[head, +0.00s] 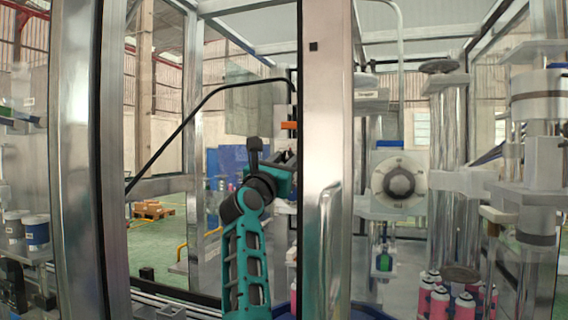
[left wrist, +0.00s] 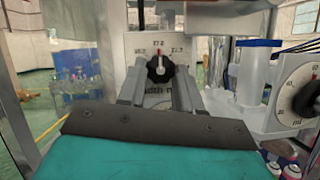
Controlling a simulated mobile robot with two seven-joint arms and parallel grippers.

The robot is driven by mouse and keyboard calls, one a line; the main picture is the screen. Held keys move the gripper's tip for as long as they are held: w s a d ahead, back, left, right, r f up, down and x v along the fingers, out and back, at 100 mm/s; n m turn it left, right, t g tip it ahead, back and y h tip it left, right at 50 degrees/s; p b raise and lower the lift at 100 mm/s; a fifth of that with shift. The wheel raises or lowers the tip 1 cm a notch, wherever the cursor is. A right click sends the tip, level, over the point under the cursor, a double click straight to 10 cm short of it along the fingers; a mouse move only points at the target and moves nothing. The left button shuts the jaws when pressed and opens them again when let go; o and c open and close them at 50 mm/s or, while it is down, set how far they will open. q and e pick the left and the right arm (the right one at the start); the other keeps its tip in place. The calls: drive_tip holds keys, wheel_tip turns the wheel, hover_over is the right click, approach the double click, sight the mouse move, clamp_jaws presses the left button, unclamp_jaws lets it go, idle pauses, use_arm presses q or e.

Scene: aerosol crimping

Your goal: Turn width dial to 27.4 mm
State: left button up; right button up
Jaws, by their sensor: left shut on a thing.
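The width dial is a black knob (left wrist: 160,68) on a white plate (left wrist: 133,47) with printed numbers and a red mark at the top, in the left wrist view. The exact setting is too small to read surely. My left gripper (left wrist: 159,76) has its two grey fingers on either side of the knob and is shut on it. In the head view, my teal left arm rises in the middle and its hand goes partly behind the metal post, so the dial is not clearly seen there. My right gripper is not in view.
A second, larger dial (head: 399,181) stands right of the post; it also shows in the left wrist view (left wrist: 305,95). A wide metal post (head: 326,120) with a handle stands close to my left arm. Pink cans (head: 440,303) stand at the lower right.

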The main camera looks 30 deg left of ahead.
use_arm(q)
drive_tip(key=shift+c, duration=0.9)
drive_tip(key=shift+m, duration=0.4)
drive_tip(key=m+h, duration=0.1)
drive_tip(key=m, duration=0.1)
drive_tip(key=m+h, duration=0.1)
drive_tip(key=m, duration=0.1)
drive_tip(key=m+h, duration=0.1)
drive_tip(key=m, duration=0.1)
drive_tip(key=shift+a+g+h, duration=0.25)
drive_tip(key=shift+g+h, duration=0.05)
drive_tip(key=m+h, duration=0.1)
drive_tip(key=m, duration=0.1)
drive_tip(key=m+g, duration=0.1)
drive_tip(key=m, duration=0.1)
drive_tip(key=shift+a+r+m+h, duration=0.1)
drive_tip(key=shift+r+m+h, duration=0.1)
drive_tip(key=shift+m+h, duration=0.2)
drive_tip(key=m+g, duration=0.1)
drive_tip(key=m, duration=0.3)
drive_tip(key=shift+s+a+r+m+g+h, duration=0.1)
drive_tip(key=shift+r+m+g+h, duration=0.05)
drive_tip(key=shift+m+g+h, duration=0.25)
drive_tip(key=shift+r+m+g, duration=0.15)
drive_tip(key=shift+m+g, duration=0.3)
drive_tip(key=shift+m, duration=0.75)
drive_tip(key=shift+r+m+g, duration=0.1)
drive_tip(key=shift+m+g, duration=0.35)
drive_tip(key=shift+m, duration=0.75)
